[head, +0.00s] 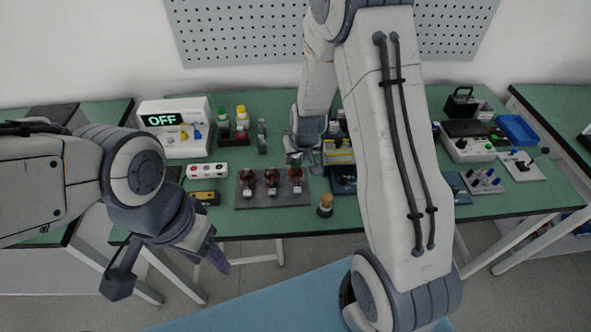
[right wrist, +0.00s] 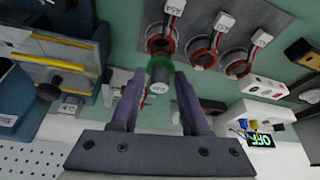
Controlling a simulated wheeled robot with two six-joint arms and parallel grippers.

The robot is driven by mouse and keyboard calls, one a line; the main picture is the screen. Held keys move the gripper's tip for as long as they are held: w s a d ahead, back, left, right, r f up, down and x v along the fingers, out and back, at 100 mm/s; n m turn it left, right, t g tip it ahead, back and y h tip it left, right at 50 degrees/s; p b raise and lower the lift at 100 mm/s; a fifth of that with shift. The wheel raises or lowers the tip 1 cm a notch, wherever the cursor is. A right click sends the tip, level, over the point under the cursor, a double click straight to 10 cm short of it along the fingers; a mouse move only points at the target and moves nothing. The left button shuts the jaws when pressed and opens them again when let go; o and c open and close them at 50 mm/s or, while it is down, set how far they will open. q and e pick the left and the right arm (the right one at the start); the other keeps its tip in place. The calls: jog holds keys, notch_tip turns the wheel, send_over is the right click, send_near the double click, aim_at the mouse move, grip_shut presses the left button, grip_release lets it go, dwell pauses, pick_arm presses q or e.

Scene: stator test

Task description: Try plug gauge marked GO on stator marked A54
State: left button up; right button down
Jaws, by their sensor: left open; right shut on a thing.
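My right gripper (right wrist: 160,74) is shut on a plug gauge (right wrist: 157,85) with a grey body, a green collar and a small, hard-to-read label. The gauge's far end points at the nearest stator (right wrist: 163,42), a copper-wound ring with a white tag whose lettering looks like A54. The collar overlaps the ring's edge in this view; I cannot tell whether they touch. In the head view that stator (head: 295,177) is the rightmost on the grey plate (head: 272,201), beside my right gripper (head: 297,158). My left gripper (head: 168,270) is open and empty off the table's front edge.
Two more tagged stators (head: 271,179) (head: 248,180) stand on the same plate. A white box reading OFF (head: 172,140), a button strip (head: 207,169) and a cork-topped jar (head: 325,206) are nearby. Trays and fixtures fill the right side. The table's front strip is mostly clear.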

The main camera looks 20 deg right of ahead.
aim_at(297, 158)
jog(key=shift+r+p, duration=0.3)
jog(key=shift+r, duration=0.15)
notch_tip(297, 158, up, 5)
jog(key=p, duration=0.5)
